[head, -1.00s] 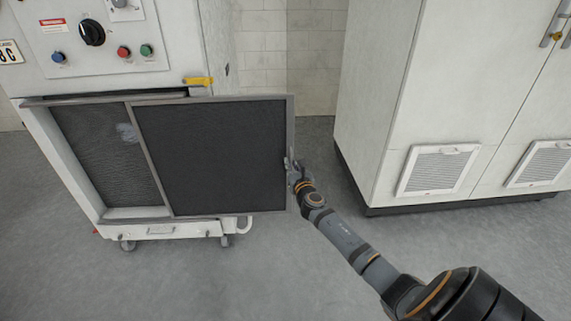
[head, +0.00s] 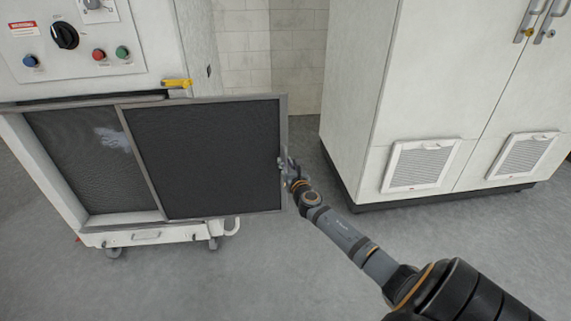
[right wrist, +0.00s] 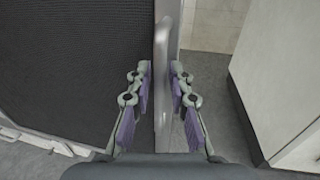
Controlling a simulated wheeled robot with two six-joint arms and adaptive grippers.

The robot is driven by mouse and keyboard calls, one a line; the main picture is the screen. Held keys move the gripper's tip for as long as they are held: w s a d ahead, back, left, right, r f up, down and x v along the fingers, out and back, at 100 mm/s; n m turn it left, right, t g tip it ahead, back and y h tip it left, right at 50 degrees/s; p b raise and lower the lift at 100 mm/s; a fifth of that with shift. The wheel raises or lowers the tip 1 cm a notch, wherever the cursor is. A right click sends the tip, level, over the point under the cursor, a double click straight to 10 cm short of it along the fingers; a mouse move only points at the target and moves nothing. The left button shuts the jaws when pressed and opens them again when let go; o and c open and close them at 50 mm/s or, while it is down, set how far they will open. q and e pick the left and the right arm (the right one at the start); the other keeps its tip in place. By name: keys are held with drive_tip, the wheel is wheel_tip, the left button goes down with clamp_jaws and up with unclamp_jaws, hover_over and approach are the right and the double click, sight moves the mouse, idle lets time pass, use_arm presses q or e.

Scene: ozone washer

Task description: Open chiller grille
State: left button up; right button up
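The chiller grille (head: 205,155) is a dark mesh panel in a grey frame, low on the front of the white machine at left. It stands out past the machine's right side and leaves a darker mesh-like area (head: 75,160) uncovered at its left. My right gripper (head: 284,167) is at the grille's right edge. The contact is partly hidden by the pads. My left gripper is not in view.
A white cabinet (head: 350,90) with vent grilles (head: 420,165) stands at right, with floor between it and the grille edge. The machine has a control panel (head: 75,40) above and a yellow latch (head: 177,84). Open grey floor (head: 190,285) lies in front.

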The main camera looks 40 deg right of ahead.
drive_tip(key=v, duration=1.2)
